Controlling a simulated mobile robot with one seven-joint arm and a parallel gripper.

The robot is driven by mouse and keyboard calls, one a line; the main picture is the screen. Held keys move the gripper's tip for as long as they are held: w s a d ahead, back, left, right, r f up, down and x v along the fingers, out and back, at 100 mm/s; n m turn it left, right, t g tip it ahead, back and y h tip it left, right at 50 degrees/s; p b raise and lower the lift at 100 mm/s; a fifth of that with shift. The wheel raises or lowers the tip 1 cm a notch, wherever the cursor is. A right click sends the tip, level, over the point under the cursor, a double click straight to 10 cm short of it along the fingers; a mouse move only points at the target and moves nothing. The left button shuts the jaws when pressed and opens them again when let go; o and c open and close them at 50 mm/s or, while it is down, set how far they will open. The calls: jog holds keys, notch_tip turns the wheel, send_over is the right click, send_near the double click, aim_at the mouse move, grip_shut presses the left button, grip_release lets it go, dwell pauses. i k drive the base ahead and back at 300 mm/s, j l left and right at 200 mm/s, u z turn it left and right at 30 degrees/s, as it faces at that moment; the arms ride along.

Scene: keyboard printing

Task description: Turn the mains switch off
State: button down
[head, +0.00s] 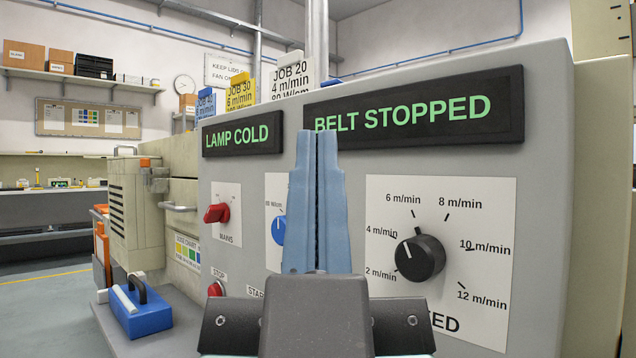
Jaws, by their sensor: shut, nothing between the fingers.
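The mains switch (217,213) is a red rotary handle on a white plate labelled MAINS, at the left of the grey control panel (540,200). Its handle lies roughly level, tilted slightly. My gripper (317,135) points up in the middle of the view, with its blue fingers shut together and empty. It is to the right of the mains switch and apart from it in the picture. The fingers cover the middle of the panel, including part of the plate with the blue knob (279,230).
Displays read LAMP COLD (243,134) and BELT STOPPED (415,107). A black speed dial (420,258) is on the right. A red stop button (215,289) sits below the mains plate. A blue block with a black handle (141,312) stands at lower left. Job cards (240,91) stand on top.

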aim_at(220, 212)
jog(key=i+j+u, duration=0.1)
jog(key=j, duration=0.35)
jog(key=i+j, duration=0.3)
jog(key=i+j+u, duration=0.15)
jog(key=j, duration=0.4)
jog(key=i, duration=0.05)
